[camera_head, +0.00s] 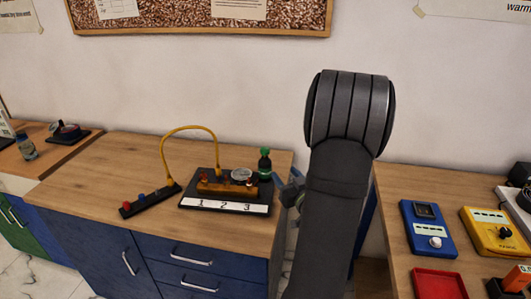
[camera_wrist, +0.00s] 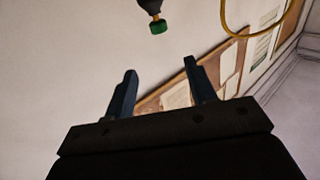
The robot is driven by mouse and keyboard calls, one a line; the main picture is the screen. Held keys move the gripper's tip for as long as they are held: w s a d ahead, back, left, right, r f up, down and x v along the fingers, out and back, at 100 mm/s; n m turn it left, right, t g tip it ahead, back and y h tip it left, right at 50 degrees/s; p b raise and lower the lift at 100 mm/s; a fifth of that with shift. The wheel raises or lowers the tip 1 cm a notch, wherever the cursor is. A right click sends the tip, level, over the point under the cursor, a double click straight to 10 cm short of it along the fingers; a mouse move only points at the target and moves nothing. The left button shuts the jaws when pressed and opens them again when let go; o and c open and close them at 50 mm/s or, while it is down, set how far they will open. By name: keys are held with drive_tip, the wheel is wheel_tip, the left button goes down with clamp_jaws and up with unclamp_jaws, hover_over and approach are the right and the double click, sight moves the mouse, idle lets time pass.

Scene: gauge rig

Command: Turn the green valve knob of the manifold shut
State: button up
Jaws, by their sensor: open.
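The manifold (camera_head: 225,186) is a brass-coloured block with small reddish knobs and a round gauge (camera_head: 241,175). It sits on a black base marked 1, 2, 3 on the left wooden counter. A dark upright piece with a green top (camera_head: 265,153) stands at its right end; whether it is a valve or a bottle I cannot tell. In the wrist view a green-ended dark piece (camera_wrist: 158,27) shows beyond the fingertips, apart from them. My gripper (camera_wrist: 159,65) is open, with nothing between its fingers. In the head view my arm largely hides it, right of the manifold.
The right counter carries a blue meter (camera_head: 428,230), a yellow meter (camera_head: 496,231) and a red tray (camera_head: 438,285). The left counter's front is clear.

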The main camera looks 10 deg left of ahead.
sight(267, 152)
drive_tip(key=shift+n+g+y, duration=0.3)
drive_tip(key=shift+g+y, duration=0.1)
drive_tip(key=x, duration=1.6)
drive_tip(key=shift+w+d+f, duration=0.15)
drive_tip(key=shift+w+f, duration=0.05)
drive_tip(key=shift+w, duration=0.45)
drive_tip(key=c, duration=0.9)
